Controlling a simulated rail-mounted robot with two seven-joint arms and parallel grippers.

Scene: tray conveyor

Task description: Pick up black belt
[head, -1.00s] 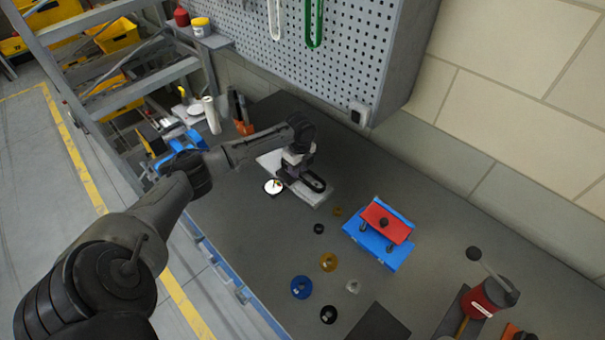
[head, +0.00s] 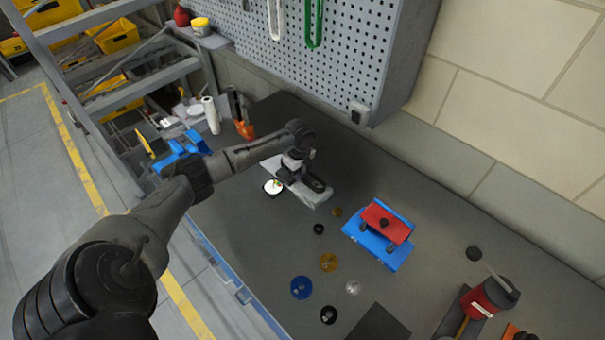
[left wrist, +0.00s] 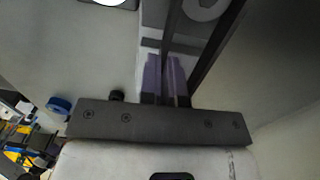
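The black belt (head: 317,186) is a dark loop at the grey-white plate (head: 309,199), partly hidden by my left arm in the head view. In the left wrist view the belt (left wrist: 215,55) shows as two dark strands running up from my left gripper. My left gripper (head: 299,179) is low over the plate. Its two purple fingers (left wrist: 165,78) are close together with one dark strand between them, and they look shut on it. Whether the belt is clear of the plate cannot be told. My right gripper is out of view.
A small white-topped dark disc (head: 273,187) lies left of the plate. A blue and red fixture (head: 378,239) stands to the right. Several small rings and discs, including a blue one (head: 301,287), lie in front. A pegboard (head: 300,45) rises behind the bench.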

